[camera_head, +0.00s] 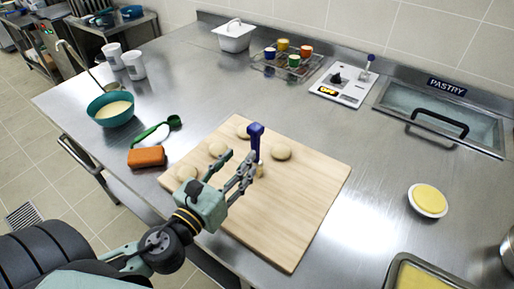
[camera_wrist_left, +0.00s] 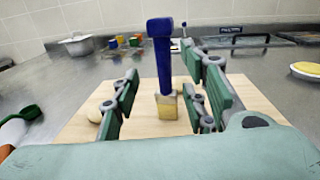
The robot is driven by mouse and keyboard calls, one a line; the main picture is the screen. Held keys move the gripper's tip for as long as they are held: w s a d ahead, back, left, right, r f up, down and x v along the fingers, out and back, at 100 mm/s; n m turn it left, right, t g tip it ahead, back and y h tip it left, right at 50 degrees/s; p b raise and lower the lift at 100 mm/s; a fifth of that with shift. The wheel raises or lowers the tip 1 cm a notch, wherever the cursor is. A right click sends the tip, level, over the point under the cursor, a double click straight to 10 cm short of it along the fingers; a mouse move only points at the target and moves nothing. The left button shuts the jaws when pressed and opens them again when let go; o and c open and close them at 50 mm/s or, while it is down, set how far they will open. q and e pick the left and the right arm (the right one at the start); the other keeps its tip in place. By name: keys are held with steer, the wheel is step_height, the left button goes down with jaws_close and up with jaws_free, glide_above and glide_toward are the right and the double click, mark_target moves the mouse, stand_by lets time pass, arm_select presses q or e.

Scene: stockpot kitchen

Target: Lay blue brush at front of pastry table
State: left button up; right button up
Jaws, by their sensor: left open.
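The blue brush (camera_head: 256,133) stands about upright over the wooden board on the steel table (camera_head: 205,65). Its blue handle is at the top and its pale bristle end is at the bottom. My left gripper (camera_head: 241,163) is open beside the brush. In the left wrist view the blue brush (camera_wrist_left: 163,60) shows between the two spread green fingers, beyond the palm. I see a gap on both sides of the handle. Whether the bristles touch the board is hard to tell. My right gripper is not in view.
The wooden board (camera_head: 300,215) holds several dough balls (camera_head: 281,152). An orange sponge (camera_head: 146,157), a green-handled tool (camera_head: 155,132) and a teal bowl (camera_head: 111,108) are to the left. A yellow-filled dish (camera_head: 428,200) is right. Bare steel lies between board and dish.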

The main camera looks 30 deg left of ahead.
mark_target(252, 147)
arm_select(q)
steer(key=w, duration=0.1)
steer(key=w+p, duration=0.1)
steer(key=w, duration=0.1)
steer(key=w+p, duration=0.1)
steer(key=w, duration=0.1)
steer(key=shift+d, duration=0.25)
steer(key=shift+w+f, duration=0.1)
steer(key=shift+w, duration=0.25)
jaws_close()
